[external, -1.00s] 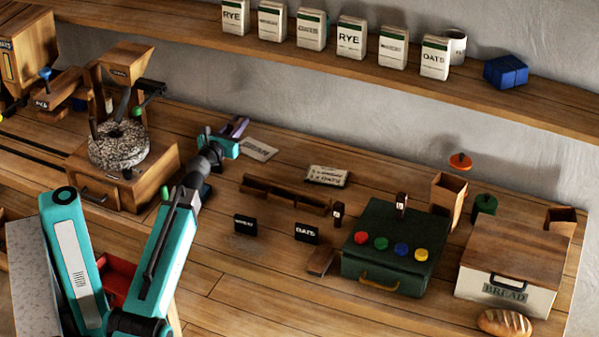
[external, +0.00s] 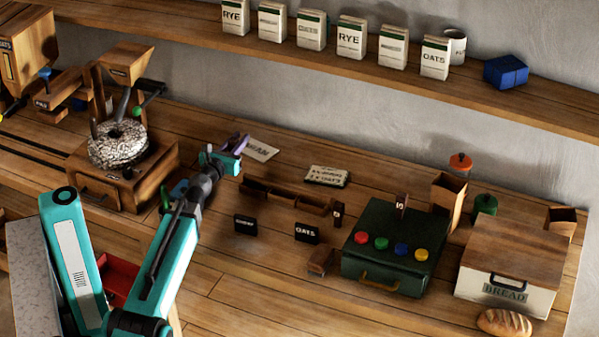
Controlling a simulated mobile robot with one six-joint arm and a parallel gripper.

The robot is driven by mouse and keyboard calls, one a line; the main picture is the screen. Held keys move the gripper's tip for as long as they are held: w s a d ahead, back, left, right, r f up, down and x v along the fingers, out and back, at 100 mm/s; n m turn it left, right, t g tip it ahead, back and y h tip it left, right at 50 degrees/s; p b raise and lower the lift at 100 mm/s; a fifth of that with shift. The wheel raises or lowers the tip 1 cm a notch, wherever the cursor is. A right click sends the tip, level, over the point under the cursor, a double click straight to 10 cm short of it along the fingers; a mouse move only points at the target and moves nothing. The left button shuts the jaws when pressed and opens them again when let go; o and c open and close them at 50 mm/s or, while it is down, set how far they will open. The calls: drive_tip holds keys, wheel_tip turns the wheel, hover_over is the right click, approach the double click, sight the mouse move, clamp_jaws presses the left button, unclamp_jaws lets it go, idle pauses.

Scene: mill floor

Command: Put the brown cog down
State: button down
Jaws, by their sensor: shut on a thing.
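My gripper (external: 236,150) is at the end of the teal arm, above the bench between the millstone and the low wooden rack. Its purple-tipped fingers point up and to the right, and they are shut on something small. The brown cog itself is too small or too hidden to make out at the fingertips. I cannot tell whether it touches the bench top.
The millstone (external: 118,144) stands left of my gripper. A low wooden rack (external: 287,196) and a paper card (external: 262,150) are close by it. A green box (external: 385,283) with coloured knobs and a bread box (external: 508,292) stand right.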

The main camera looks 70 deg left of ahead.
drive_tip(key=shift+f+b, duration=1.3)
drive_tip(key=shift+f, duration=0.7)
drive_tip(key=shift+f+b, duration=1.4)
drive_tip(key=shift+f, duration=0.6)
drive_tip(key=shift+f, duration=0.15)
drive_tip(key=c, duration=1.6)
unclamp_jaws()
drive_tip(key=shift+r, duration=0.2)
